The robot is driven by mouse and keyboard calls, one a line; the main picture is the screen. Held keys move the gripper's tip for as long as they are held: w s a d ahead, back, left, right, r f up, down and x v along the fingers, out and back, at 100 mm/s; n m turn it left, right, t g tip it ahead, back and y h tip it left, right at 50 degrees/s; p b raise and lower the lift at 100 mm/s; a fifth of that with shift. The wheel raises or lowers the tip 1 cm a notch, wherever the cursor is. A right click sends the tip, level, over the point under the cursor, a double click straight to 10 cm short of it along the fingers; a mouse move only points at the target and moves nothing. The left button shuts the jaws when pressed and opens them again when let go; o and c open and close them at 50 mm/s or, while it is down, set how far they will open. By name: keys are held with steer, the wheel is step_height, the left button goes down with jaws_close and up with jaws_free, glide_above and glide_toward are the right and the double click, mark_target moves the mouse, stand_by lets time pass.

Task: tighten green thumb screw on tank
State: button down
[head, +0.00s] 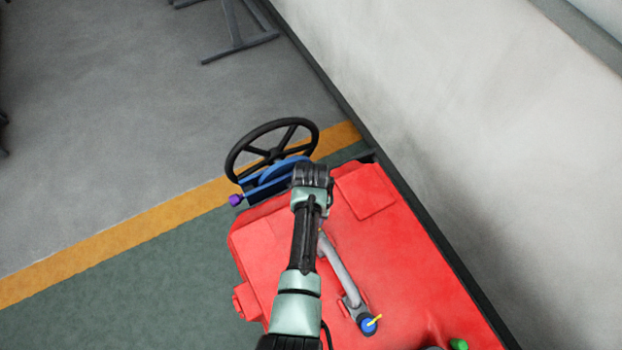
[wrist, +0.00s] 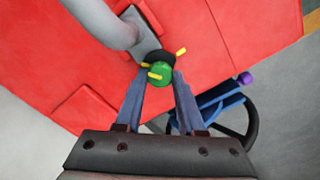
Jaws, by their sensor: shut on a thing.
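The green thumb screw (wrist: 160,73) shows in the wrist view, with yellow pins beside it and a dark collar behind it. It sits by the end of a grey pipe (wrist: 105,25) on the red tank (wrist: 215,45). My gripper (wrist: 159,77) is shut on the screw, one finger at each side. In the head view my arm covers the gripper and this screw; the red tank (head: 385,255) and grey pipe (head: 340,265) show beside the arm.
A blue knob with a yellow bar (head: 367,325) is at the pipe's lower end. Another green piece (head: 458,344) is at the bottom edge. A black steering wheel (head: 272,152) and purple knob (head: 236,200) are beyond the tank. A pale wall (head: 470,130) stands right; floor is open left.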

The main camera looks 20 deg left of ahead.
steer(key=m, duration=0.6)
steer(key=shift+w+r, duration=0.25)
steer(key=m, duration=0.6)
steer(key=shift+a+m+p, duration=0.1)
steer(key=shift+m+p, duration=0.25)
steer(key=shift+m, duration=0.05)
steer(key=m, duration=1.1)
steer(key=shift+m+p, duration=0.3)
steer(key=shift+m, duration=0.1)
steer(key=c, duration=0.7)
jaws_free()
steer(key=shift+c, duration=0.2)
steer(key=shift+o, duration=1.2)
steer(key=shift+s, duration=0.1)
steer(key=shift+f, duration=0.1)
